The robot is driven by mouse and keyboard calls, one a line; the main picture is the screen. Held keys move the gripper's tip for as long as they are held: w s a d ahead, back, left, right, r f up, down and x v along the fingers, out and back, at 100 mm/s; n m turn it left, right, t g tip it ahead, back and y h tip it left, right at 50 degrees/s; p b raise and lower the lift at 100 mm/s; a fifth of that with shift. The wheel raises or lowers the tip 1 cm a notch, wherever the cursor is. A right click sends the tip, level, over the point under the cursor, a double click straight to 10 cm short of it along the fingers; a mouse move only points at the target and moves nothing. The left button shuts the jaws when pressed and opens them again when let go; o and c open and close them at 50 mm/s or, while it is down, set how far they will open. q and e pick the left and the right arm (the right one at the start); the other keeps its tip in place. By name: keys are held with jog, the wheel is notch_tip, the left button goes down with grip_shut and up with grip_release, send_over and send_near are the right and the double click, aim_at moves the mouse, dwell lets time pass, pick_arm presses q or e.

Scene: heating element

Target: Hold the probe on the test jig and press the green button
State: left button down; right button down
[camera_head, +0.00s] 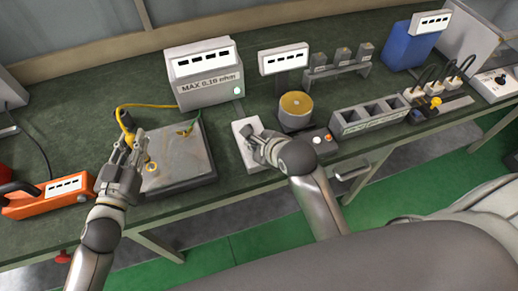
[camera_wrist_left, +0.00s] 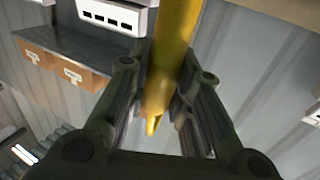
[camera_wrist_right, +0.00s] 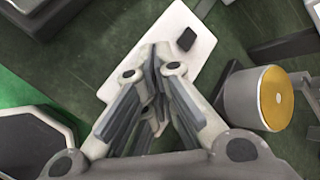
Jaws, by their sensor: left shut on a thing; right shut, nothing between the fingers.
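My left gripper (camera_head: 128,150) is shut on the yellow probe (camera_wrist_left: 172,65), which stands between its fingers in the left wrist view. In the head view the probe's yellow top and cable (camera_head: 150,105) rise behind the fingers. The grey test jig (camera_head: 185,165) lies flat just right of this gripper, with a brass-coloured contact on its left side. I cannot tell whether the probe tip touches it. My right gripper (camera_head: 262,147) is shut and empty over a white box (camera_head: 240,128), also in the right wrist view (camera_wrist_right: 185,75). No green button shows on the box's visible part; the gripper hides some of it.
A meter marked MAX 0.10 ohm (camera_head: 208,97) with a small green spot (camera_head: 238,91) stands behind the jig. A gold-topped cylinder (camera_head: 296,108) is right of my right gripper. An orange device (camera_head: 45,200) sits at left, a grey compartment tray (camera_head: 372,118) further right.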

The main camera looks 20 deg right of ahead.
pick_arm(q)
jog(key=shift+f, duration=0.35)
pick_arm(e)
jog(key=shift+f, duration=0.25)
jog(key=shift+f, duration=0.5)
dwell(0.4)
jog(key=shift+r, duration=0.9)
jog(key=shift+r, duration=0.1)
jog(key=shift+r, duration=2.45)
